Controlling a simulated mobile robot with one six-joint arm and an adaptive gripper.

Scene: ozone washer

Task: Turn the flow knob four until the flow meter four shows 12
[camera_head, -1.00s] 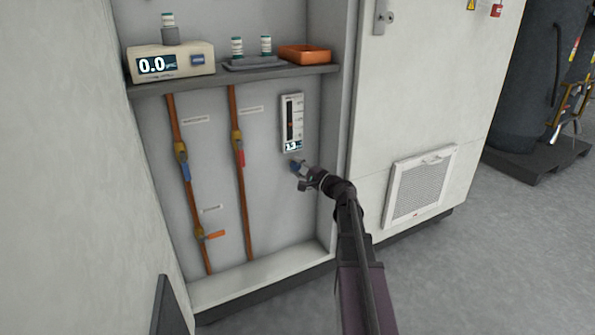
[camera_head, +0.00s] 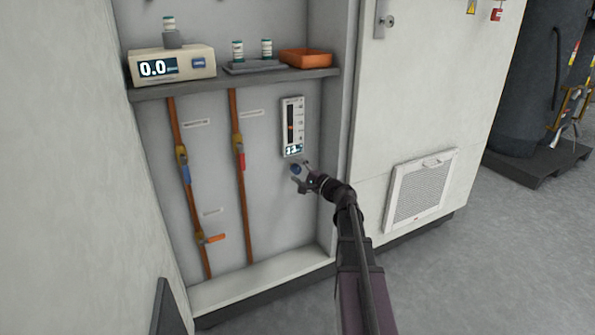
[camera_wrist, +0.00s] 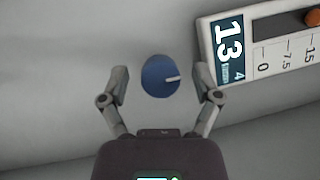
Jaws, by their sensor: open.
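The flow knob is a round blue knob (camera_wrist: 160,78) with a white pointer line aimed to the right in the wrist view. It also shows small in the head view (camera_head: 296,169), below the meter. The flow meter (camera_head: 292,126) is a white upright panel on the back wall. In the wrist view its display (camera_wrist: 228,45) reads 13 with a small 4 beside it, and the picture is turned sideways. My gripper (camera_wrist: 161,90) is open, with one finger on either side of the knob and a gap on both sides.
A shelf (camera_head: 240,84) above holds a device reading 0.0 (camera_head: 172,65), several vials and an orange tray (camera_head: 305,57). Copper pipes with valves (camera_head: 239,150) run to the left. The cabinet's side wall (camera_head: 338,130) stands close on the right.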

